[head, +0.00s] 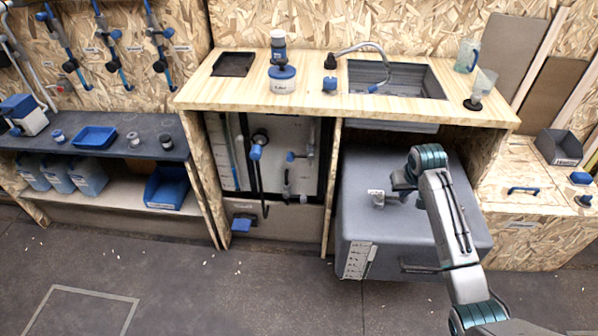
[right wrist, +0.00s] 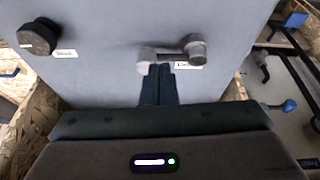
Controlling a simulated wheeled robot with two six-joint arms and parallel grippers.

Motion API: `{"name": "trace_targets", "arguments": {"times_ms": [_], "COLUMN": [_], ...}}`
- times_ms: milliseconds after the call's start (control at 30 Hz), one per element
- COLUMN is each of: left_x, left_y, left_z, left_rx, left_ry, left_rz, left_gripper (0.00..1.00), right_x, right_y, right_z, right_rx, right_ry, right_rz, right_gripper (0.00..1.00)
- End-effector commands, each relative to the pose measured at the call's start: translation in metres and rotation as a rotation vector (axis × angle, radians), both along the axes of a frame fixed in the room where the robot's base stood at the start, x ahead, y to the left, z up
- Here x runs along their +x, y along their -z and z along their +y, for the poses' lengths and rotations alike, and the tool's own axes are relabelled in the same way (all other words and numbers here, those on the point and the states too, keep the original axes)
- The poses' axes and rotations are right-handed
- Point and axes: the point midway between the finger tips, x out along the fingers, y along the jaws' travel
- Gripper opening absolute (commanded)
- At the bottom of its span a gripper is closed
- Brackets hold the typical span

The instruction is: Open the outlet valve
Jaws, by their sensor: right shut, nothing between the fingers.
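A grey tank (head: 390,226) stands under the right part of the counter. On its top is a grey fitting with a bar-like handle (head: 378,199), which also shows in the right wrist view (right wrist: 172,56) beside a small label. A black knob (right wrist: 38,37) with another label sits on the same surface. The labels are too small to read, so I cannot tell which part is the outlet valve. My right gripper (right wrist: 158,72) is shut and empty, its fingertips close to the handle; contact is unclear. In the head view it is above the tank (head: 394,184). My left gripper is out of view.
The wooden counter (head: 240,91) overhangs the tank, with a sink (head: 390,80) in it. An open bay to the left holds blue-handled valves (head: 256,152) and a low blue handle (head: 241,225). A wooden box (head: 524,226) stands right.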

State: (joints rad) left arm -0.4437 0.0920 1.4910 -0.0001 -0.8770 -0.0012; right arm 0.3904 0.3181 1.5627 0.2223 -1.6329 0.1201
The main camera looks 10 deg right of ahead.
Motion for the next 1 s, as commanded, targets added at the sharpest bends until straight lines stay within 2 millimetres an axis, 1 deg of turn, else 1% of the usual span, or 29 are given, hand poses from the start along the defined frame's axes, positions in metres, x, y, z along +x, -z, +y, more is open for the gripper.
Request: {"name": "trace_targets", "arguments": {"times_ms": [33,133,233,367,467,567,800,1000], "left_x": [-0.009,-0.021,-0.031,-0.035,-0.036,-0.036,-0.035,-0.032], "left_y": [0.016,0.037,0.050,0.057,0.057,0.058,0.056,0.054], "left_z": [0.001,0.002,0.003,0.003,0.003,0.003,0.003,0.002], "left_rx": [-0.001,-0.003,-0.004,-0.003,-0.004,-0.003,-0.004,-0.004], "left_ry": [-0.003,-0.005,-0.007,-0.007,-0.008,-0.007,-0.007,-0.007], "left_rz": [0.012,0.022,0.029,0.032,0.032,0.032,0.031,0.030], "left_gripper": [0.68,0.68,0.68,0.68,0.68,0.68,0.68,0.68], "right_x": [0.019,0.043,0.057,0.064,0.067,0.071,0.086,0.096], "right_y": [-0.015,-0.035,-0.048,-0.052,-0.045,-0.029,0.015,0.043], "right_z": [-0.010,-0.025,-0.034,-0.038,-0.039,-0.040,-0.043,-0.046], "right_rx": [0.009,0.026,0.040,0.048,0.049,0.049,0.050,0.047], "right_ry": [0.022,0.054,0.073,0.084,0.085,0.086,0.085,0.084], "right_rz": [-0.006,-0.012,-0.014,-0.015,-0.015,-0.013,-0.012,-0.015], "right_gripper": [0.00,0.00,0.00,0.00,0.00,0.00,0.00,0.00]}}
